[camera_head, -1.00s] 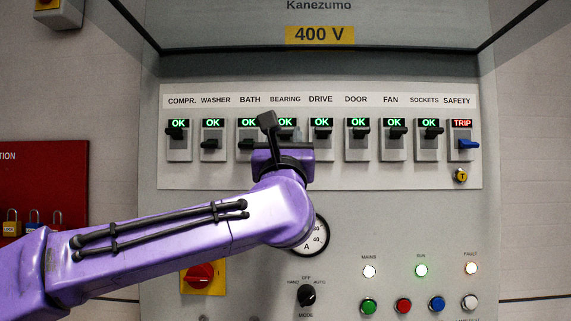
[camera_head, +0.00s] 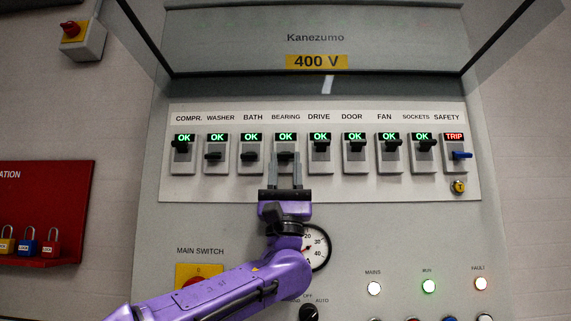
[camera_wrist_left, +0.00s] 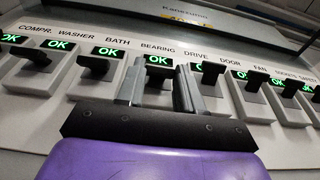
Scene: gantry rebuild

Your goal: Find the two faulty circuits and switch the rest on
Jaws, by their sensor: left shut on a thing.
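A row of labelled breakers sits on a pale panel (camera_head: 330,190). The COMPR. (camera_head: 181,144), DRIVE (camera_head: 319,144), DOOR (camera_head: 354,144), FAN (camera_head: 389,143) and SOCKETS (camera_head: 424,144) levers sit high under green OK displays. The WASHER lever (camera_head: 214,156) and BATH lever (camera_head: 250,156) sit lower, also under OK. SAFETY shows red TRIP (camera_head: 454,137), with its blue lever (camera_head: 461,155) low. My left gripper (camera_head: 285,162) is shut on the BEARING lever, which its fingers partly hide; BEARING reads OK. The left wrist view shows the fingers (camera_wrist_left: 160,90) at the BEARING breaker. My right gripper is out of view.
A raised clear cover (camera_head: 330,84) overhangs the row. Below are an ammeter (camera_head: 317,246), a yellow and red main switch (camera_head: 198,276), and lit MAINS (camera_head: 373,288), RUN (camera_head: 428,286) and FAULT (camera_head: 481,284) lamps. A red padlock board (camera_head: 50,190) hangs left.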

